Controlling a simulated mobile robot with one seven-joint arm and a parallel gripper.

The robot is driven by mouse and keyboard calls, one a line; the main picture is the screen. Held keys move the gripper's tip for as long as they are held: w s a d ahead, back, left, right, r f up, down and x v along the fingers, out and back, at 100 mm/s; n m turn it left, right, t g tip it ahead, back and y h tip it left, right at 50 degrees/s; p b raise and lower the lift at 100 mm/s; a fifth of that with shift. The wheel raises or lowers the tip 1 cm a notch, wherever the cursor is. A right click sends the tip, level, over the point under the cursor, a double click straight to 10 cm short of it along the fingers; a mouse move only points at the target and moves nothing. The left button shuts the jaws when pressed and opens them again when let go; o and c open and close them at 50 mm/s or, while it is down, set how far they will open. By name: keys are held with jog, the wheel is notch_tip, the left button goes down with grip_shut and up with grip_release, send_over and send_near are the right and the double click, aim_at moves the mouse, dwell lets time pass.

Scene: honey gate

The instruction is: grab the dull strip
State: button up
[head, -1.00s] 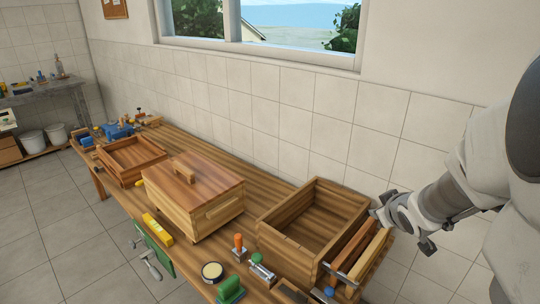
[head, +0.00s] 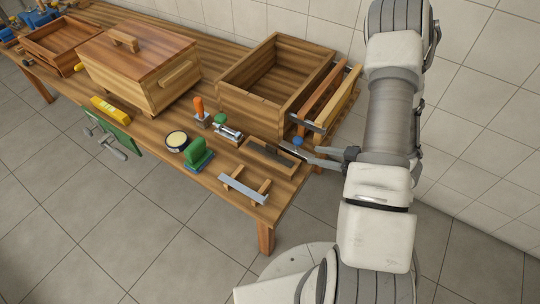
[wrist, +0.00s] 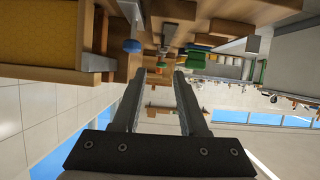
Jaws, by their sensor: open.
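A flat grey strip (head: 243,188), dull in look, lies across two small wooden blocks near the front right edge of the bench in the head view. A shinier metal strip (head: 307,122) lies across the wooden bars beside the open box; a metal strip (wrist: 97,62) also shows in the wrist view. I cannot tell for certain which one is the dull strip. My gripper (head: 305,154) is open and empty, by the blue knob (head: 297,141) at the bench's right end, right of and behind the grey strip. Its spread fingers also show in the wrist view (wrist: 159,75).
The open wooden box (head: 268,98) and two bars (head: 340,95) stand behind the gripper. A shallow wooden tray (head: 255,155), green-handled block (head: 198,155), round tin (head: 177,140) and orange-handled tool (head: 200,112) crowd the front. A lidded box (head: 140,65) stands left.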

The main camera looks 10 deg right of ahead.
jog(key=b, duration=0.3)
send_near(272, 147)
jog(key=x, duration=0.5)
jog(key=shift+s+f, duration=0.15)
jog(key=shift+f, duration=0.3)
jog(key=shift+b+x, duration=1.15)
jog(key=shift+x, duration=1.5)
jog(key=shift+w+d+r, duration=0.1)
jog(key=shift+w+r, duration=0.1)
grip_shut()
